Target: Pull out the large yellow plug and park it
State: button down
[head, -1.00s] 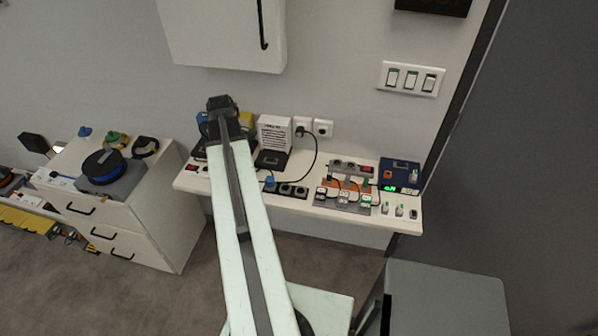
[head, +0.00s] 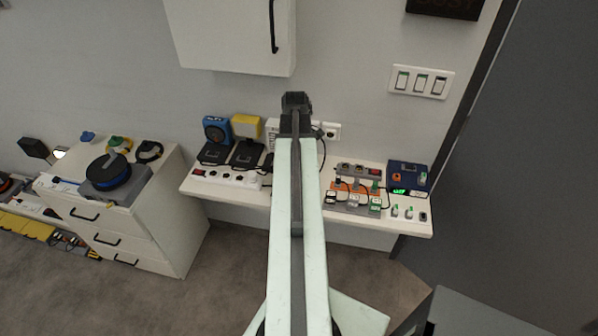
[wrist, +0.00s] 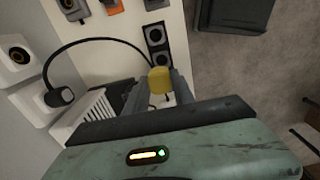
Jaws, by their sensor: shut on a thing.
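The yellow plug (wrist: 160,77) shows in the wrist view between the two grey fingers of my gripper (wrist: 157,85), which is shut on it. It sits near the lower end of a black socket strip (wrist: 147,33) as seen there. I cannot tell whether the plug's pins are in a socket. In the head view my gripper (head: 296,101) is at the end of the arm over the bench's back, and the arm hides the plug and the black strip.
A white vented box (wrist: 89,112) stands close to my gripper. A black plug (wrist: 58,97) with an arcing cord is in a wall socket. The bench also carries a white strip (head: 226,178), a yellow box (head: 246,127), a blue box (head: 216,129) and small plugs at right.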

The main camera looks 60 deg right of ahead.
jog(key=f+b, duration=0.5)
jog(key=shift+w+a, duration=0.2)
jog(key=shift+w, duration=0.15)
jog(key=shift+r, duration=0.15)
notch_tip(320, 180, down, 6)
jog(key=b, duration=0.5)
jog(key=shift+r, duration=0.25)
jog(key=shift+f, duration=0.15)
dwell(0.5)
jog(key=shift+f+b, duration=0.25)
jog(key=shift+b, duration=0.2)
jog(key=shift+s+f, duration=0.1)
jog(key=shift+f, duration=0.15)
dwell(0.5)
jog(key=c, duration=1)
grip_release()
